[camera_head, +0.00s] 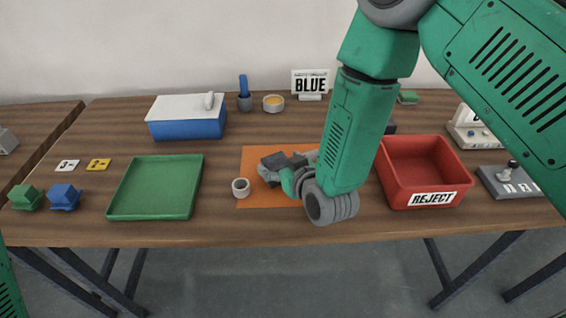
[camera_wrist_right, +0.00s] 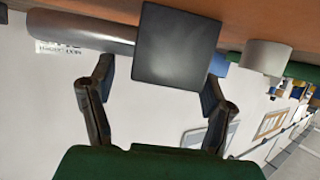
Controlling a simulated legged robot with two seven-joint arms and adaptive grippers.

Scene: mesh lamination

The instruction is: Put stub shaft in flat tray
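The flat green tray (camera_head: 155,188) lies on the left half of the table, empty. My right gripper (camera_head: 276,170) is low over the orange mat (camera_head: 262,199), right of the tray. In the right wrist view its fingers (camera_wrist_right: 160,85) are spread apart. A dark square-faced block (camera_wrist_right: 178,46) shows between and beyond them; I cannot tell whether it touches a finger. A grey cylinder (camera_wrist_right: 80,31), possibly the stub shaft, lies beside the block along the mat. In the head view my gripper and arm hide much of this area. My left gripper is out of view.
A pale ring (camera_head: 240,187) stands at the mat's left edge, between tray and gripper. A red reject bin (camera_head: 410,147) is to the right. A blue box with a white lid (camera_head: 187,127) stands behind the tray. Green (camera_head: 25,196) and blue (camera_head: 64,196) blocks are far left.

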